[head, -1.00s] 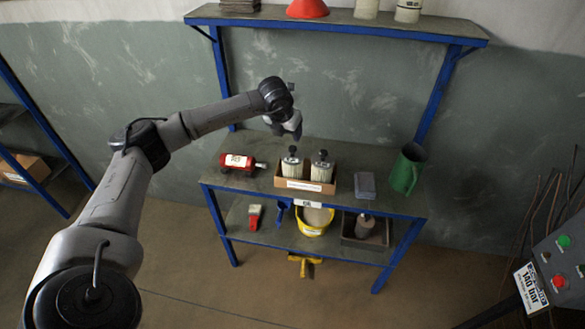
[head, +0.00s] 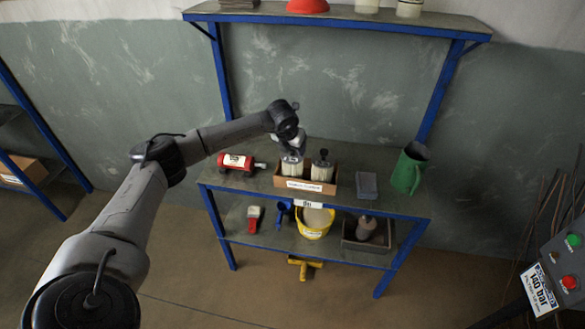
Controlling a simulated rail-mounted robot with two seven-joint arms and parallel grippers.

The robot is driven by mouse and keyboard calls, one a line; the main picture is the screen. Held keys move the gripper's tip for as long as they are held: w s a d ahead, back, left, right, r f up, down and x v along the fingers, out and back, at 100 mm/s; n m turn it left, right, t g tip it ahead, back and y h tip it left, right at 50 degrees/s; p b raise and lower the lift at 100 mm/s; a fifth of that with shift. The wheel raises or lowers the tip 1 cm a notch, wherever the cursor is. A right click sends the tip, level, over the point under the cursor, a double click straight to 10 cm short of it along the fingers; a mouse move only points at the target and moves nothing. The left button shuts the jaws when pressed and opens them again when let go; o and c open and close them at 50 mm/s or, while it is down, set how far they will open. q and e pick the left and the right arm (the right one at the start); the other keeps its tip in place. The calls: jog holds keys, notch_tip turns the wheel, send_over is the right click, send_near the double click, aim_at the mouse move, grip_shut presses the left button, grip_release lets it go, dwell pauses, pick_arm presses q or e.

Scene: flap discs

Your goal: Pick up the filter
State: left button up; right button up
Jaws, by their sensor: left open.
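Two white pleated filters with dark tops stand upright in a small cardboard box (head: 305,186) on the workbench. The left filter (head: 292,168) is just below my left gripper (head: 290,152), which comes down over its top. The gripper is open, and its fingers are small and partly dark against the filter's top, so I cannot tell whether they touch it. The right filter (head: 322,171) stands beside it with its dark knob clear. My right gripper is not in view.
The lower shelf holds a yellow bucket (head: 314,230) and a tray. A control panel (head: 562,262) stands at far right.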

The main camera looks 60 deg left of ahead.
pick_arm(q)
grip_shut()
dwell(0.6)
